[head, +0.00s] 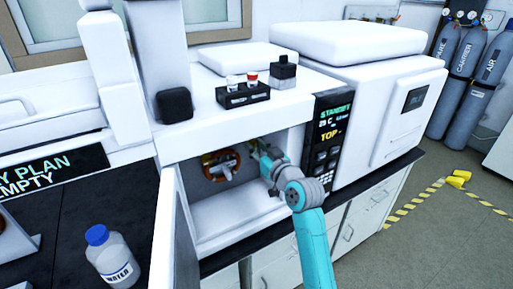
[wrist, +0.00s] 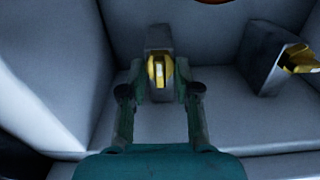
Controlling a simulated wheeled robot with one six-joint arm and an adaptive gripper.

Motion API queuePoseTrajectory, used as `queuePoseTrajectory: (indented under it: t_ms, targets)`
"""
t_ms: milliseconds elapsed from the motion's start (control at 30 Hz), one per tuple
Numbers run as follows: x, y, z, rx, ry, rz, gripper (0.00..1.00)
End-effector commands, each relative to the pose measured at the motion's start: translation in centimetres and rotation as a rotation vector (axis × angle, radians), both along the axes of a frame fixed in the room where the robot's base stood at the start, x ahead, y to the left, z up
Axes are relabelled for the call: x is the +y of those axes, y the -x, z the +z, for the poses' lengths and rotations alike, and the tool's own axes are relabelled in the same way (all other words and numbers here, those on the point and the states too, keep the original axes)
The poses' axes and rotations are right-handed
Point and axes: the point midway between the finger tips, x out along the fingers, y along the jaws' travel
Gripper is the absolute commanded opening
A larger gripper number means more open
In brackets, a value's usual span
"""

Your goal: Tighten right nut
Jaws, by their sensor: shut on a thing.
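In the wrist view, a yellow brass nut (wrist: 160,70) sits on the front of a grey block (wrist: 158,40). My gripper (wrist: 160,86) has its two fingers closed on either side of this nut. A second yellow nut (wrist: 302,60) is on another, tilted-looking grey block (wrist: 266,58) at the right of the wrist view, apart from my gripper. In the head view, my gripper (head: 266,160) reaches into the open oven chamber (head: 225,213) at its right side, and my arm hides part of the chamber there. The nut between the fingers cannot be made out in the head view.
A round copper-coloured coil (head: 222,165) hangs inside the chamber, left of my gripper. The open white door (head: 170,235) stands at the left of the chamber. A control panel (head: 328,135) is on its right. A vial tray (head: 243,95) sits on top. A water bottle (head: 108,255) stands front left.

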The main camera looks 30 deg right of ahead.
Motion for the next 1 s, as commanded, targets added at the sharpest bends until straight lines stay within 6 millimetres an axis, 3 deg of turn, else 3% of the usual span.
queuePoseTrajectory:
  t_ms: [267,1000]
  targets:
    - [-0.05,0.01,-0.05,0.001,-0.153,0.0,0.0]
    - [-0.24,0.02,-0.22,0.002,-0.848,-0.001,0.0]
